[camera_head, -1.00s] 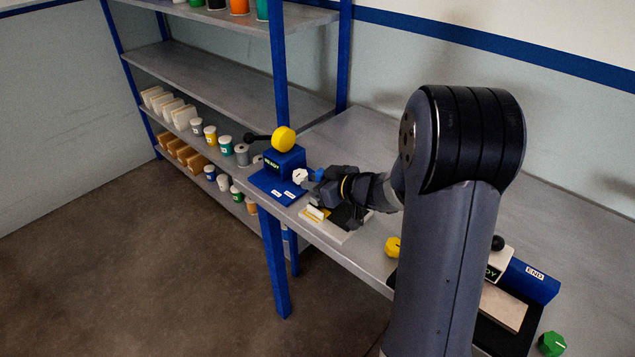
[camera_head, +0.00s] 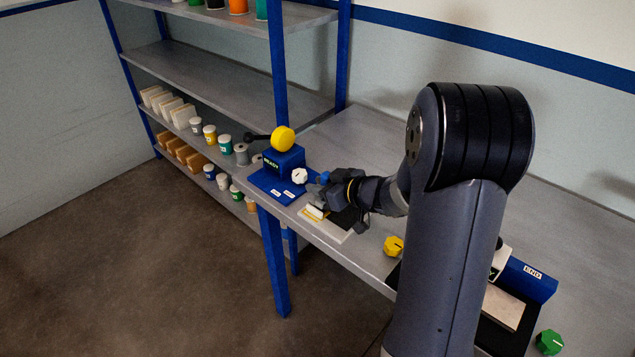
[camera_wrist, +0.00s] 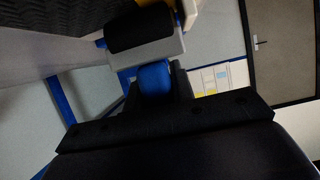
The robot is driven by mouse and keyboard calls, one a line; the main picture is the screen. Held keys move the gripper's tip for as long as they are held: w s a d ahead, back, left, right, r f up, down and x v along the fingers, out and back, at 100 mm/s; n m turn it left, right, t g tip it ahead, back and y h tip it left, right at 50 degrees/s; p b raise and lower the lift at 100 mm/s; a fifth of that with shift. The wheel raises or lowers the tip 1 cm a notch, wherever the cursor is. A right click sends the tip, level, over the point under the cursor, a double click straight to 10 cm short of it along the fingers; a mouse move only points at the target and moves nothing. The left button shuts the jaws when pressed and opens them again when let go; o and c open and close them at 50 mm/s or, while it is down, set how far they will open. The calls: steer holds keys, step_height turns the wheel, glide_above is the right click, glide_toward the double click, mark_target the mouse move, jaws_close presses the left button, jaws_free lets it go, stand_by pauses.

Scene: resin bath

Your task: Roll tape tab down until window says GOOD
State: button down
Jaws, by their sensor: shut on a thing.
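My gripper (camera_head: 322,190) is low over the bench's front edge, shut on a blue handle (camera_wrist: 155,78). In the wrist view the handle joins a pale block and a black roller (camera_wrist: 138,30). Just below the gripper in the head view is a white plate (camera_head: 337,236) with a black pad (camera_head: 347,217) and a small pale and yellow piece (camera_head: 316,212), possibly the tape tab. I cannot tell whether the roller touches it. A blue station (camera_head: 285,160) reads READY in green. No window reading GOOD shows.
The blue station has a yellow disc (camera_head: 283,139), a black lever and a white knob (camera_head: 299,175) close to my gripper. A yellow knob (camera_head: 393,245), a green knob (camera_head: 549,342) and a blue END block (camera_head: 530,279) are to the right. Shelves (camera_head: 200,75) stand left.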

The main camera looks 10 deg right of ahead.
steer(key=shift+s+d, duration=0.2)
steer(key=shift+s, duration=0.05)
steer(key=shift+w+a, duration=0.1)
stand_by(0.3)
steer(key=shift+w+a+p, duration=0.35)
steer(key=shift+w+a, duration=0.3)
steer(key=shift+w, duration=0.2)
steer(key=shift+s+d, duration=0.1)
steer(key=shift+d, duration=0.05)
steer(key=shift+s+d, duration=0.6)
steer(key=shift+s, duration=0.25)
steer(key=shift+p, duration=0.3)
